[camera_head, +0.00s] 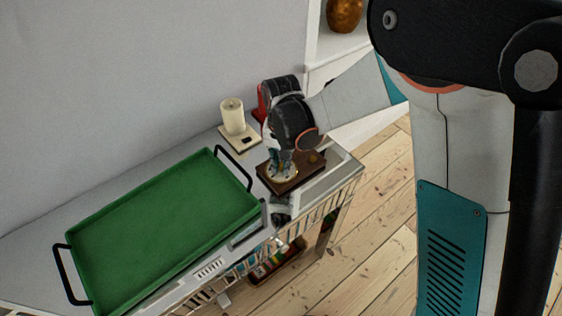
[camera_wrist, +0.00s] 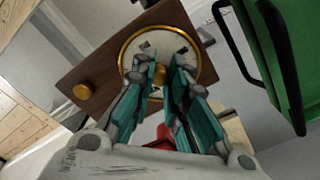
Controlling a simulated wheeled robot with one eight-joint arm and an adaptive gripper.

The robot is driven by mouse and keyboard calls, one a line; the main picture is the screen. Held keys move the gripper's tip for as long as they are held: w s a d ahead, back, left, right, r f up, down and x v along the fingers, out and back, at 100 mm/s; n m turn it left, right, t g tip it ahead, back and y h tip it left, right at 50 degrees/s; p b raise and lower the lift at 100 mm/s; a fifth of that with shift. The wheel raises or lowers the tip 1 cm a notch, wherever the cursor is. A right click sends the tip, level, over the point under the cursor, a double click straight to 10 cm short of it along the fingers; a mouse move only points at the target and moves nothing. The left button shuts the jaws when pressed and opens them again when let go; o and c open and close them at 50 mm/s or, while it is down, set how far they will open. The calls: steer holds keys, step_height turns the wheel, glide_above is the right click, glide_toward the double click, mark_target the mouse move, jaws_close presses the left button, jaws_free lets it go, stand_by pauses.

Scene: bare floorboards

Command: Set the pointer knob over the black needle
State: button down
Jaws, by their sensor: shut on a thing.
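A round pale dial with a brass rim (camera_wrist: 122,52) is set in a dark brown wooden block (camera_wrist: 105,65). In the head view the block (camera_head: 312,170) stands at the right end of the table, with the dial on its left part. My gripper (camera_wrist: 168,68) reaches down over the dial, fingertips at its middle; it also shows in the head view (camera_head: 281,162). It is shut on the pointer knob, which the fingers mostly hide. Small dark marks show on the dial's face beyond the fingertips. I cannot tell which is the black needle. A small brass knob (camera_wrist: 82,91) sits on the block beside the dial.
A green tray (camera_head: 160,225) with black handles fills the table's left part. A red object (camera_head: 262,101) is partly hidden behind my gripper. The wall is close behind; the floor at right is bare.

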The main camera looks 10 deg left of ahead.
mark_target(281, 164)
stand_by(0.3)
steer(key=c, duration=1.5)
jaws_free()
steer(key=shift+c, duration=0.2)
step_height(281, 164, up, 12)
